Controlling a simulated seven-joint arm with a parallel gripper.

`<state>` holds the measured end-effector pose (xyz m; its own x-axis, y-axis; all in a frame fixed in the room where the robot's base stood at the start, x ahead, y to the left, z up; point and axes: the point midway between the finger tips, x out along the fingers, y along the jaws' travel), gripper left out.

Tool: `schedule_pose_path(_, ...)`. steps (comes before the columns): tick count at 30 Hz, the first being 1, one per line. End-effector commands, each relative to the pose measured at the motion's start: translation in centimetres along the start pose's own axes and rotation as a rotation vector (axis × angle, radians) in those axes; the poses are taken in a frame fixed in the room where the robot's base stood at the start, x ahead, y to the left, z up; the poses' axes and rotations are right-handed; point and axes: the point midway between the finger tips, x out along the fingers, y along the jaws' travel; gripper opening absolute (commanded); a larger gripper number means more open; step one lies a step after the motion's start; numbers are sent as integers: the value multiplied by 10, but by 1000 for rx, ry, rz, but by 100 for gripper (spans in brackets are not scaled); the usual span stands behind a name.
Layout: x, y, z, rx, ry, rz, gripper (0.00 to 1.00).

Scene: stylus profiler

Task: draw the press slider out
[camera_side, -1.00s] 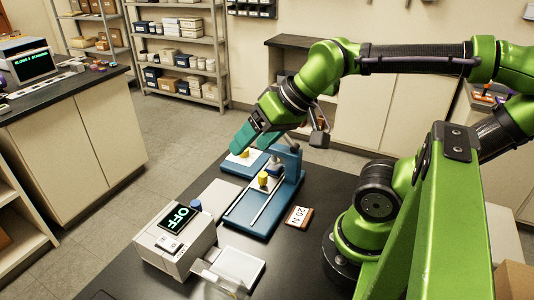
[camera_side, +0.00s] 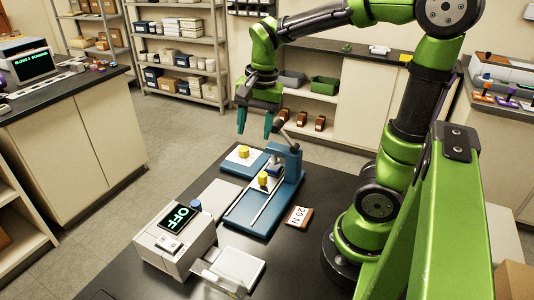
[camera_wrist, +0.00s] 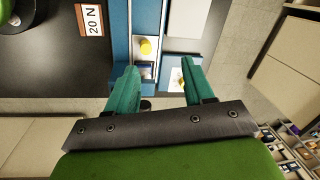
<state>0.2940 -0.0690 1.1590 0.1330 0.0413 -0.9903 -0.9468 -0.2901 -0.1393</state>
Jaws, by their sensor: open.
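The blue press (camera_side: 250,217) stands on the dark table, with an upright column and a lever at its back right. A pale slider strip (camera_side: 262,204) with a yellow knob (camera_side: 263,179) lies along its base. The knob also shows in the wrist view (camera_wrist: 145,46). A second yellow piece (camera_side: 243,152) sits on a white patch on a blue plate (camera_side: 230,168) behind. My gripper (camera_side: 254,127) is open and empty, its teal fingers pointing down above and behind the press. In the wrist view the fingers (camera_wrist: 160,68) are apart, with nothing between their tips; one partly covers the second yellow piece.
A 20 N block (camera_side: 299,217) lies right of the press. The press column and lever (camera_side: 289,155) rise close to my fingers.

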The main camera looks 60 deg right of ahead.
Motion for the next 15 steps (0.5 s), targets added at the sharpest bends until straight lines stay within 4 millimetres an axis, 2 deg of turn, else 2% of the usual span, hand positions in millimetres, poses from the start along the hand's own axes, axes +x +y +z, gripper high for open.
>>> schedule_pose_path(1, 1, 1, -13, 136, 9, 53, 52)
schedule_pose_path(3, -1, 4, -24, 306, 25, 102, 52)
schedule_pose_path(6, -9, 8, -29, 466, 41, 125, 52)
schedule_pose_path(11, -7, 11, -26, 559, 40, 140, 52)
schedule_pose_path(15, 9, 14, -26, 562, 39, 143, 52)
